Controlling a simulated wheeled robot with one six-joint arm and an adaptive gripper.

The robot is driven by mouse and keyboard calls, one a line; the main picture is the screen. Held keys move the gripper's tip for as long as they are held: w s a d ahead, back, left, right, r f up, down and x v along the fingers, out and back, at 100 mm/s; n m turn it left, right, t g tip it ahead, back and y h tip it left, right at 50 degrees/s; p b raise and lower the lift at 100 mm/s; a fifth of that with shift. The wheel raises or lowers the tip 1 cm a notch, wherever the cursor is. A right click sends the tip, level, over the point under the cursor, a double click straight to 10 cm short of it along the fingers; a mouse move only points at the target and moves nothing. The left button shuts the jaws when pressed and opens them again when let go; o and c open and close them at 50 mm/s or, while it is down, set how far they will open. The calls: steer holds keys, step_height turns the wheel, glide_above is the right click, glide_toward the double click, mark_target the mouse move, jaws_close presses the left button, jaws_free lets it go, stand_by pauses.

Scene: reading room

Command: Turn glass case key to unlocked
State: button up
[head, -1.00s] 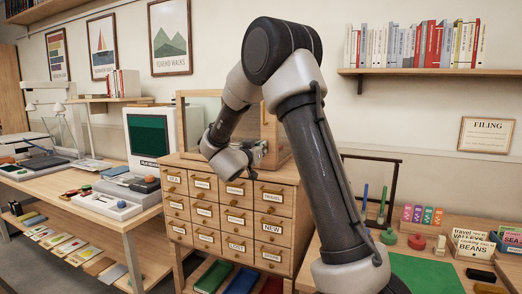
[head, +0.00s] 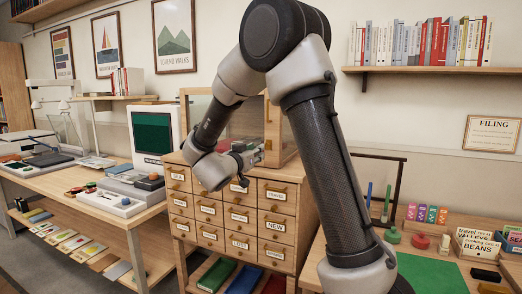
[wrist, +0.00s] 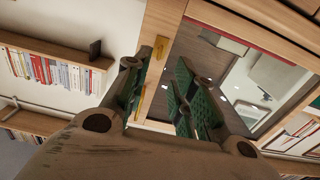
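The glass case (head: 184,112) has a wooden frame and stands on top of the drawer cabinet; my arm hides part of it in the head view. In the wrist view its wooden frame (wrist: 163,22) and glass pane lie in front of my gripper (wrist: 162,75). A small brass piece (wrist: 160,47) is on the frame, seen between the fingertips; I cannot tell whether it is the key or a fitting. My gripper is open and empty, its green pads apart. In the head view my gripper (head: 246,157) is in front of the case, just above the cabinet top.
The labelled drawer cabinet (head: 240,222) is below my gripper. A desk (head: 133,219) with devices stands at left. A table with a green mat (head: 428,274) and small items is at right. A book shelf (head: 432,70) hangs on the wall.

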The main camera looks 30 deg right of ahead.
steer(key=v, duration=0.3)
stand_by(0.5)
